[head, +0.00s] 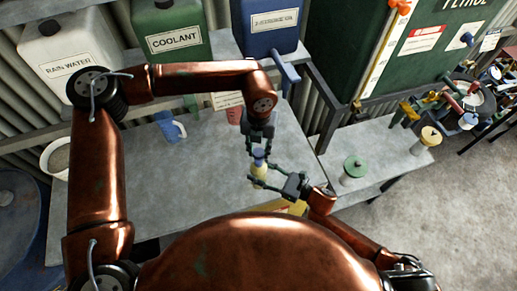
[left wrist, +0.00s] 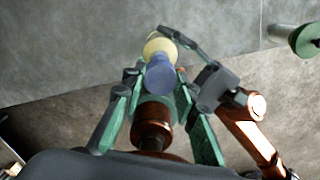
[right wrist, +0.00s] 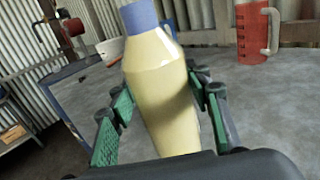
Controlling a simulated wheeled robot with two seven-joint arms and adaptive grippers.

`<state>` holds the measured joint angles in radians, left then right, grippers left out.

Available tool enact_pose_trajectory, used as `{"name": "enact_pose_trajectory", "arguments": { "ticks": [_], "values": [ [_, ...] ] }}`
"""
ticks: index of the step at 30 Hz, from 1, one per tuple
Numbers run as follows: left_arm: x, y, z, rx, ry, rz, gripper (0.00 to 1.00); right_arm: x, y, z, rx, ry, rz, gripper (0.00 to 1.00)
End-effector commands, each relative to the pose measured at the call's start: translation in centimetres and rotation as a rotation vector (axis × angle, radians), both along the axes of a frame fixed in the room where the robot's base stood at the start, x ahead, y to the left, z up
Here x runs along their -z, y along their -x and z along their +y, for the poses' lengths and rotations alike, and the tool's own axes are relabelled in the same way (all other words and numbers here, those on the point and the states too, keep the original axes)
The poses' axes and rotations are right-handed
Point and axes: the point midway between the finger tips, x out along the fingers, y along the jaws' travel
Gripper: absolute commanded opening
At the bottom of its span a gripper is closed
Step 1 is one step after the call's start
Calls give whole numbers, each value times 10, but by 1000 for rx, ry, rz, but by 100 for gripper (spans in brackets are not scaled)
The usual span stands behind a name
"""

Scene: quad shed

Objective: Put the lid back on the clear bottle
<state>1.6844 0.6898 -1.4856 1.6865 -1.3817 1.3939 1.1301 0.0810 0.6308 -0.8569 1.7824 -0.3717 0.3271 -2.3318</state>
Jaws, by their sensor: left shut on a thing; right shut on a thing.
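The bottle (head: 259,171) looks pale yellow and is held above the grey bench by my right gripper (head: 264,180). Its body (right wrist: 165,95) fills the middle of the right wrist view, slightly tilted there, between the green fingers of that gripper (right wrist: 163,85). A blue lid (head: 258,154) is at the bottle's top, and also shows in the right wrist view (right wrist: 139,17). My left gripper (head: 260,140) comes from above and is shut on the lid; in the left wrist view the lid (left wrist: 160,76) is between its fingertips (left wrist: 157,80). I cannot tell whether the lid is fully seated.
A blue jug (head: 168,127) and a red measuring jug (right wrist: 256,32) stand at the back of the bench. A green-lidded container (head: 354,168) and a yellow-lidded one (head: 428,138) stand to the right. Large labelled canisters (head: 178,38) line the shelf behind. The bench's left middle is clear.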

Motion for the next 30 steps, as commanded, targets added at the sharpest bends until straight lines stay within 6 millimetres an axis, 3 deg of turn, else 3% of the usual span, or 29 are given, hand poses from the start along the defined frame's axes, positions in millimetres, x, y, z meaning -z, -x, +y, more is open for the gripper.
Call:
{"name": "enact_pose_trajectory", "arguments": {
  "ticks": [21,24,28,29,30],
  "values": [
    [1,0,0,1407,3,0,0,0,0,0,0,0,-1,0],
    [1,0,0,1552,3,0,0,0,0,0,0,0,-1,0],
    [1,0,0,1538,2,0,0,0,0,0,0,0,-1,0],
    [1,0,0,1537,2,0,27,0,0,0,0,0,-1,0],
    [1,0,0,1537,2,0,30,0,0,0,0,0,-1,0]
  ]
}}
